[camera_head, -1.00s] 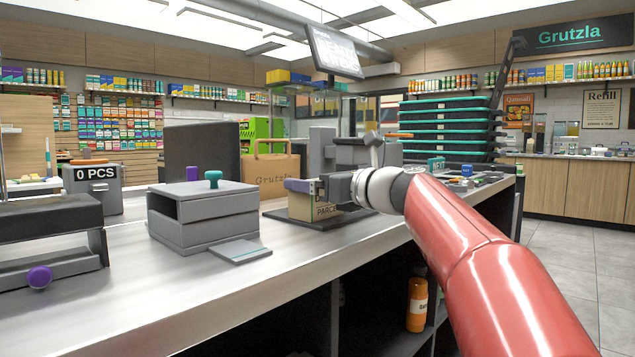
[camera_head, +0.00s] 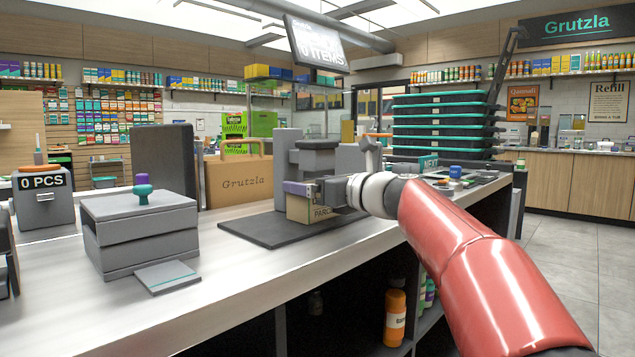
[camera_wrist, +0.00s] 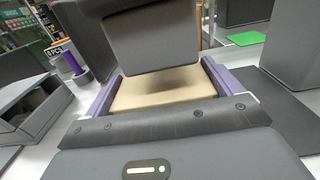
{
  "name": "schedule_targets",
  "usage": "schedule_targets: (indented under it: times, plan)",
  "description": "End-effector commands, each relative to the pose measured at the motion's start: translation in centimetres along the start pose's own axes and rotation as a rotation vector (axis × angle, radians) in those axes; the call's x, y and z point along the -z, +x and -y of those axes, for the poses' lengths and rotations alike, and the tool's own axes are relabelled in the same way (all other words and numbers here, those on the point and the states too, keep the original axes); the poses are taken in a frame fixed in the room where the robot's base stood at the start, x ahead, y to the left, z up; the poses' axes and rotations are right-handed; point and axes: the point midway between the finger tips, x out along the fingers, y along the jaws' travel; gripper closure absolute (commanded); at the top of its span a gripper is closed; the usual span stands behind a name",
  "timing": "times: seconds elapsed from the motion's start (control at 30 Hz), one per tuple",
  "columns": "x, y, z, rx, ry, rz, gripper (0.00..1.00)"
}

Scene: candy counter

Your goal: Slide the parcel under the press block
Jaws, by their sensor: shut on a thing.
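The parcel (camera_head: 298,206) is a tan box with dark lettering, low over the dark base plate (camera_head: 262,232) of the press. The press is a grey stand with a dark press block (camera_head: 317,160) above and behind the parcel in the head view. My gripper (camera_head: 300,189) has purple-tipped fingers and is shut on the parcel. In the wrist view the parcel (camera_wrist: 160,96) lies between both fingers. The grey block (camera_wrist: 152,38) hangs over its far part there and hides it. Whether the parcel touches the plate I cannot tell.
A grey box with a teal knob (camera_head: 142,190) and a flat grey pad (camera_head: 167,276) stand to the left. A paper bag (camera_head: 236,180) is behind the plate. A lever (camera_head: 371,152) rises right of the press. The counter's front strip (camera_head: 225,278) is clear.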

Motion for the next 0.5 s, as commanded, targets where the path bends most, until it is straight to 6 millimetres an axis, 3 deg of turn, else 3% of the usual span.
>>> schedule_targets:
  times: [0.4, 0.43, 0.5]
  plan:
    - [-0.03, 0.17, -0.04, -0.001, -0.001, 0.001, 0.41]
    - [-0.03, 0.17, -0.04, -0.001, -0.001, 0.001, 0.07]
    - [-0.02, 0.17, -0.05, -0.001, -0.001, 0.0, 0.0]
